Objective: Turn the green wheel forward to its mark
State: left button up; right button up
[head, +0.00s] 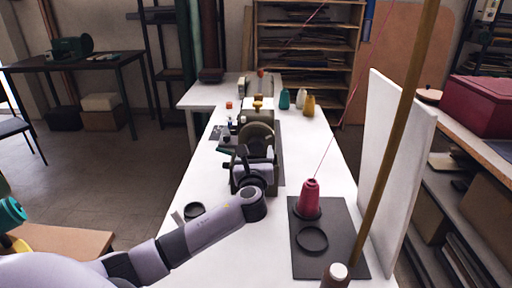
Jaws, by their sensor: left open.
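A dull olive-grey round wheel (257,132), which looks like the green wheel, stands upright on a machine in the middle of the white table (310,150). Its lower part is hidden behind my left arm. My left gripper (230,156) is open in front of the wheel, at its lower left in the picture. I cannot tell whether the fingers touch the wheel. I cannot make out the mark. My right gripper is not in view.
A red thread cone (310,197) and a black ring (312,240) are on a dark mat (335,262) to the right. A white panel (398,165) edges the table's right side. Several small bottles (284,99) stand farther back. A wooden pole crosses the right foreground.

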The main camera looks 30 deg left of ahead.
aim_at(256, 148)
pick_arm(q)
jog(key=shift+x, duration=1.95)
jog(key=c, duration=1.1)
